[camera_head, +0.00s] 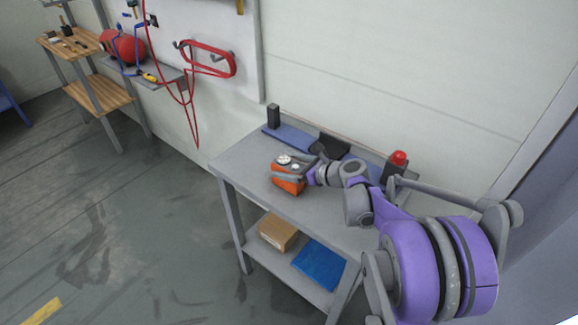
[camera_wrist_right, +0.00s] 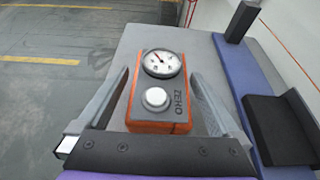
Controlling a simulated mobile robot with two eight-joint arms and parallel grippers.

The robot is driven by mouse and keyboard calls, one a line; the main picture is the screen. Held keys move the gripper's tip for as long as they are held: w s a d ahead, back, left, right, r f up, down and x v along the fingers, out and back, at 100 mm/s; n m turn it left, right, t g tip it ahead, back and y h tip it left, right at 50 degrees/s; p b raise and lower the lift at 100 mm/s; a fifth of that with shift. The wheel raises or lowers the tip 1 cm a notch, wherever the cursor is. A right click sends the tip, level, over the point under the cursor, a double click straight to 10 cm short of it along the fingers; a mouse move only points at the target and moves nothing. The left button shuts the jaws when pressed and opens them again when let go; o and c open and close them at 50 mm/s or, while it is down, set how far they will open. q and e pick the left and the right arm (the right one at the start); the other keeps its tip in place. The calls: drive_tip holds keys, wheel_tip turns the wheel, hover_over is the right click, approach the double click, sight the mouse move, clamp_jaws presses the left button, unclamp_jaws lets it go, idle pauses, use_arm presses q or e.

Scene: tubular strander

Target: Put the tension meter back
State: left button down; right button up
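The tension meter (camera_head: 287,185) is an orange box with a grey top face, a white dial and a round white button. It is at the left part of the grey table's top. In the right wrist view the meter (camera_wrist_right: 160,90) shows its dial farther off and the word ZERO beside the button. My right gripper (camera_wrist_right: 158,78) has one finger on each side of the meter, with narrow gaps visible, so it looks open around it. The right gripper (camera_head: 289,170) partly covers the meter in the head view. My left gripper is not in view.
A blue mat (camera_head: 293,137) lies along the table's back, with a black block (camera_head: 273,116) and a dark angled stand (camera_head: 333,146). A red-topped device (camera_head: 397,162) stands at right.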

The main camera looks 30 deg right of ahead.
drive_tip(key=shift+r, duration=0.1)
drive_tip(key=shift+s+d+r, duration=0.1)
drive_tip(key=shift+s+r, duration=0.1)
drive_tip(key=v, duration=1.2)
drive_tip(key=s+a+f+n+g, duration=0.3)
drive_tip(key=s+a+n, duration=0.1)
drive_tip(key=a+n, duration=0.35)
drive_tip(key=s+a+f+n+g, duration=0.35)
drive_tip(key=a+n, duration=0.25)
drive_tip(key=a, duration=0.2)
drive_tip(key=s+a+f+n+h, duration=0.1)
drive_tip(key=s+f+n+h, duration=0.1)
drive_tip(key=s+n, duration=0.4)
drive_tip(key=s+a+f+n+g+h, duration=0.1)
drive_tip(key=s+n, duration=0.5)
drive_tip(key=n, duration=0.6)
drive_tip(key=shift+a+f+h, duration=0.85)
drive_tip(key=shift+h, duration=0.15)
drive_tip(key=shift+s, duration=0.15)
